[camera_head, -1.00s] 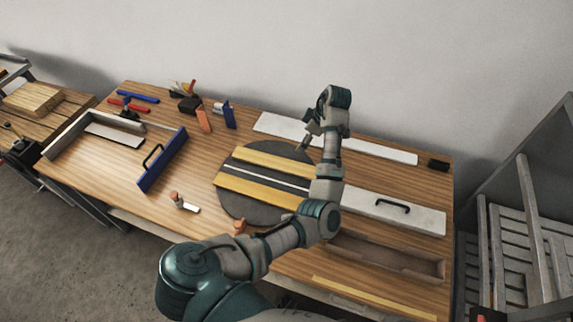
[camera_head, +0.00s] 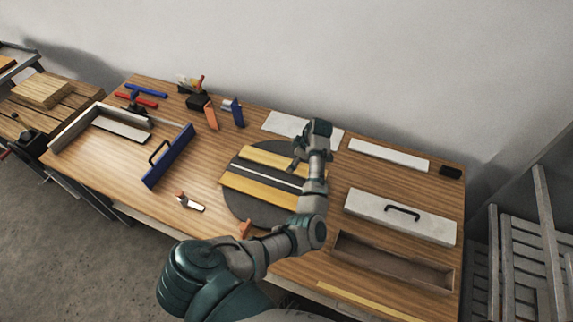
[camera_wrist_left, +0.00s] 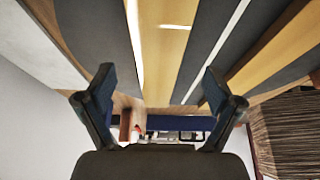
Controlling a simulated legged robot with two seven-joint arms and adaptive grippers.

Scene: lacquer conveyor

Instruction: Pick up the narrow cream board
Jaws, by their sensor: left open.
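A round dark grey disc (camera_head: 240,203) on the bench carries two pale yellow-cream boards. The far board (camera_head: 262,158) looks narrower than the near board (camera_head: 255,190), and a thin white strip (camera_head: 270,177) lies between them. I cannot tell for sure which one is the narrow cream board. My left gripper (camera_head: 296,166) is over the right part of the disc, by the far board's right end. In the left wrist view my open, empty fingers (camera_wrist_left: 160,92) straddle the far board (camera_wrist_left: 163,50) from above; contact is unclear. My right gripper is out of view.
White panels (camera_head: 388,155) lie along the back. A white lid with a black handle (camera_head: 400,217) and an open brown tray (camera_head: 390,262) are at right. A blue handled piece (camera_head: 168,157) stands left of the disc. A small clamp (camera_head: 189,202) lies in front.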

